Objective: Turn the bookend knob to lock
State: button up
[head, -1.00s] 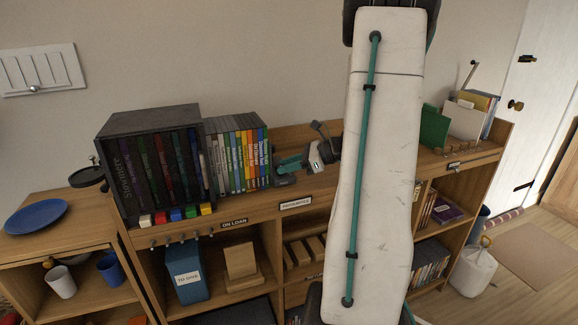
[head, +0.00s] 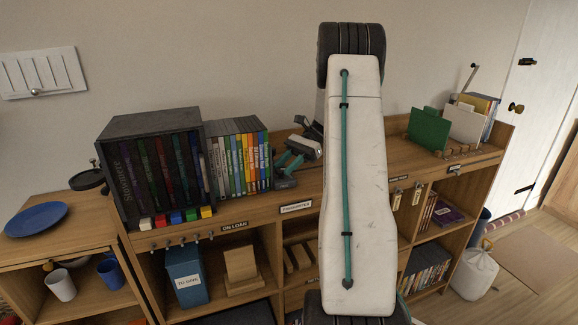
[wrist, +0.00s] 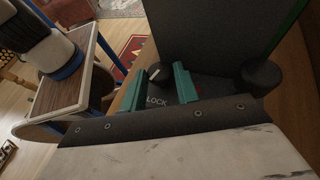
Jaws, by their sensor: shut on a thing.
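The dark bookend (head: 286,184) stands at the right end of the row of cases on the shelf top. Its tall dark plate (wrist: 215,35) fills the upper middle of the wrist view. The small dark knob (wrist: 155,71) with a pale pointer line is on its base, between my teal fingers. A white LOCK label (wrist: 157,101) is printed close by, and a red mark shows beside the right finger. My gripper (wrist: 158,79) is shut on the knob. In the head view my gripper (head: 285,164) is low at the bookend's base; the knob is hidden there.
Upright cases (head: 237,160) and a dark box of cases (head: 150,165) stand left of the bookend. A dark round post (wrist: 261,76) stands right of the knob. A green divider (head: 429,128) stands farther right; bare shelf top lies between.

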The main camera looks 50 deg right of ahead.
jog(key=shift+w+r+n+g, duration=0.1)
jog(key=shift+w+n+g, duration=0.1)
jog(key=shift+n+g, duration=0.4)
jog(key=shift+w+n+g, duration=0.15)
jog(key=shift+n+g, duration=0.35)
jog(key=shift+g, duration=0.2)
jog(key=o, duration=0.7)
jog(key=shift+c, duration=0.2)
jog(key=shift+w, duration=0.1)
